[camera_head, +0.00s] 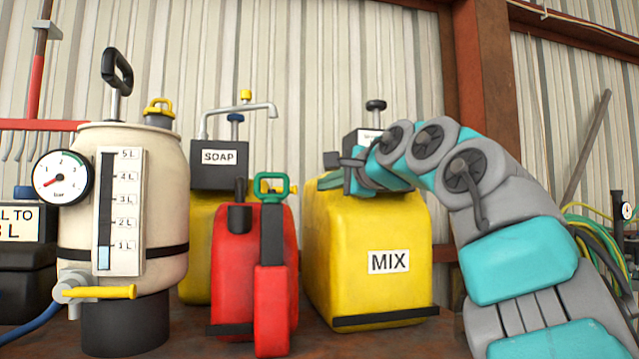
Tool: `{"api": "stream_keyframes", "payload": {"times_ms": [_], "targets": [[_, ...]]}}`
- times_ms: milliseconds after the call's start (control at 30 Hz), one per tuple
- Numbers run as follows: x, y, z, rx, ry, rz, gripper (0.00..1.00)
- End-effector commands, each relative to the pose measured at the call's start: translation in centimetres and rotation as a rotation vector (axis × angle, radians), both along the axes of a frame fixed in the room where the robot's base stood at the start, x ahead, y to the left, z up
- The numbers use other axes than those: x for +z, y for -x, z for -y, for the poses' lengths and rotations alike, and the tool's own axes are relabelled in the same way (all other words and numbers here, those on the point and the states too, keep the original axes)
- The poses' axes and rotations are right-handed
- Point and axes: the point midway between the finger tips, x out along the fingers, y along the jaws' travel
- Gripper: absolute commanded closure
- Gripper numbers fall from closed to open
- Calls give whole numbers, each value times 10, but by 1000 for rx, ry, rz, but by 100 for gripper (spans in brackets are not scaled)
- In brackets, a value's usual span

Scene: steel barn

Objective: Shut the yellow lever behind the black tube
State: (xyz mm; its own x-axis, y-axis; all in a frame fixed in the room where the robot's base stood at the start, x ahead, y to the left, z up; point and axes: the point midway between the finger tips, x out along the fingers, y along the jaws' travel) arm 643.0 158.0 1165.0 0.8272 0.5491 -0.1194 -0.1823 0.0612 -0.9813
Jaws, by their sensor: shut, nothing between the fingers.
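A small yellow lever (263,184) sits at the top of the red can, partly hidden behind a green loop handle (275,188). A black upright tube (272,236) stands below the green loop, at the can's front. A second, shorter black spout (240,218) is to its left. Another yellow lever (105,292), lying level, is on the tap at the foot of the cream tank. My gripper (335,162) is shut and empty, right of the red can, in front of the yellow MIX container's top. It appears apart from both yellow levers.
The cream tank (170,215) with gauge and level scale stands left. The red can (232,270) is in the middle. The yellow MIX container (345,250) is behind my arm. A SOAP container (200,225) with a bent pipe stands behind. Hoses lie at right.

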Motion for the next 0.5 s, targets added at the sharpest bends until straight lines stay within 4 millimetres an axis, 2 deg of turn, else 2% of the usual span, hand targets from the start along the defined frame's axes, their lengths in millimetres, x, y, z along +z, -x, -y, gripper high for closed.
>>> {"api": "stream_keyframes", "payload": {"times_ms": [300,500], "targets": [[-1,-44,-30,1,-1,-3,100],[-7,-66,-44,0,1,-3,100]]}}
